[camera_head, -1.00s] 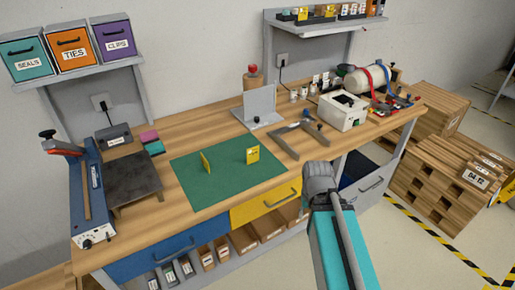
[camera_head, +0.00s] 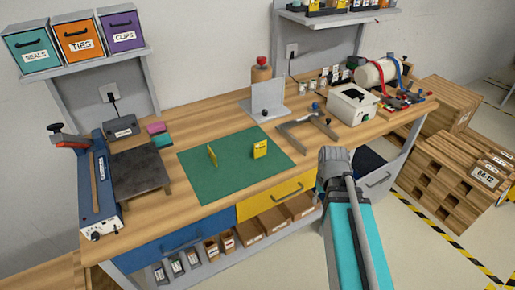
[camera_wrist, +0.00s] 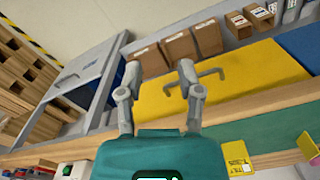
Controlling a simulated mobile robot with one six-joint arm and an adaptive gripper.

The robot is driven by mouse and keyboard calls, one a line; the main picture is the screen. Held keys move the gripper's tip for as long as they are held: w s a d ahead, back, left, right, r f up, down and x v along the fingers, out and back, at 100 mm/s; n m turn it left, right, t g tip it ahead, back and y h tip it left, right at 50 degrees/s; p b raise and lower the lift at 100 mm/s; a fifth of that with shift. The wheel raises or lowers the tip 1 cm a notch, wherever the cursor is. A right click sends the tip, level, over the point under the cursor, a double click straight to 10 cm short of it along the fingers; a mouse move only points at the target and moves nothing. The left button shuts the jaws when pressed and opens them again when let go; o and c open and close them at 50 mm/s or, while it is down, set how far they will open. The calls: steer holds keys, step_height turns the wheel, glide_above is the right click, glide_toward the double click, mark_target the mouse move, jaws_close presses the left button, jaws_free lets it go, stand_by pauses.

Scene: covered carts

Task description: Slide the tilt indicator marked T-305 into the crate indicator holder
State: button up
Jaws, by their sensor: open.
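Two small yellow indicators stand on the green mat (camera_head: 225,185) in the head view: one on the left (camera_head: 212,155), seen nearly edge-on, and one on the right (camera_head: 260,149), facing me. Their markings are too small to read, so I cannot tell which is T-305. In the wrist view a yellow indicator (camera_wrist: 237,158) shows on the mat, with another at the right edge (camera_wrist: 309,147). My gripper (camera_wrist: 158,72) is open and empty, with the drawer fronts beyond its fingers, apart from the indicators. I cannot make out the crate indicator holder.
Wooden crates (camera_head: 455,180) stand on the floor at right, beyond the bench. A grey upright plate (camera_head: 267,98), a grey angled frame (camera_head: 308,130) and a white printer-like box (camera_head: 347,104) stand behind the mat. A blue sealer-like device (camera_head: 95,185) stands at left.

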steer(key=w+a+r+n+p, duration=0.4)
steer(key=w+a+n, duration=0.1)
steer(key=w+n, duration=0.15)
steer(key=w+a+r+n+p, duration=0.4)
steer(key=w+a+n, duration=0.1)
steer(key=w, duration=0.3)
step_height(320, 180, up, 6)
steer(key=n+p, duration=0.6)
steer(key=n, duration=0.5)
glide_above(260, 149)
steer(key=shift+w+a+b, duration=0.1)
steer(key=shift+w+b, duration=0.15)
steer(key=shift+b, duration=0.05)
step_height(260, 149, down, 9)
steer(key=b, duration=0.8)
steer(key=shift+r+b, duration=0.2)
steer(key=shift+b, duration=0.15)
steer(key=shift+s+f+b, duration=0.1)
steer(key=shift+f+b, duration=2.5)
jaws_close()
